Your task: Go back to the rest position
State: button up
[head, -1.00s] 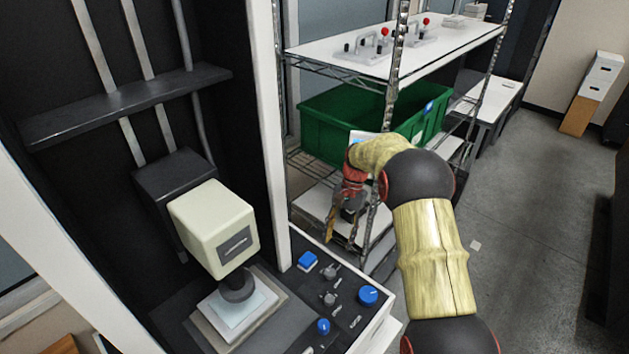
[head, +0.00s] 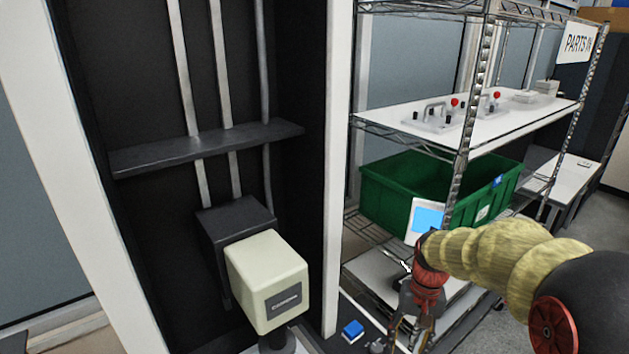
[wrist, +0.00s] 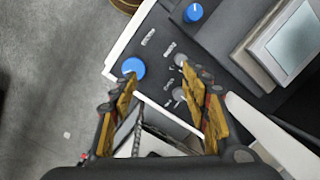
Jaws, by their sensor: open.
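My gripper (head: 413,322) hangs down at the lower right of the head view, in front of the wire shelf and just right of the machine's white post. In the wrist view its two fingers (wrist: 168,115) are spread apart with nothing between them. Beyond the fingers lies the machine's control panel (wrist: 155,75), with a large blue knob (wrist: 132,68), a smaller blue knob (wrist: 193,12) and grey switches. The fingertips appear close to the panel edge, but I cannot tell how far above it they are.
The measuring machine's cream head (head: 266,280) stands left of my arm. The wire shelf (head: 463,145) holds a green bin (head: 400,195) and fixtures with red knobs (head: 436,117). A blue button (head: 352,330) sits on the panel. Open floor (wrist: 45,75) lies beside the panel.

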jog(key=s+a+r+n+t+b, duration=0.1)
jog(key=s+r+t+b, duration=0.2)
jog(key=s, duration=0.6)
jog(key=s+a+r+n+t+b, duration=0.1)
jog(key=s+a+r+t+b, duration=0.1)
jog(key=s, duration=0.8)
notch_tip(320, 180, up, 2)
jog(key=t+b, duration=0.1)
jog(key=b, duration=0.2)
jog(key=shift+n+t+h, duration=0.4)
jog(key=shift+a+r, duration=0.1)
jog(key=shift+r, duration=0.05)
jog(key=shift+c, duration=0.8)
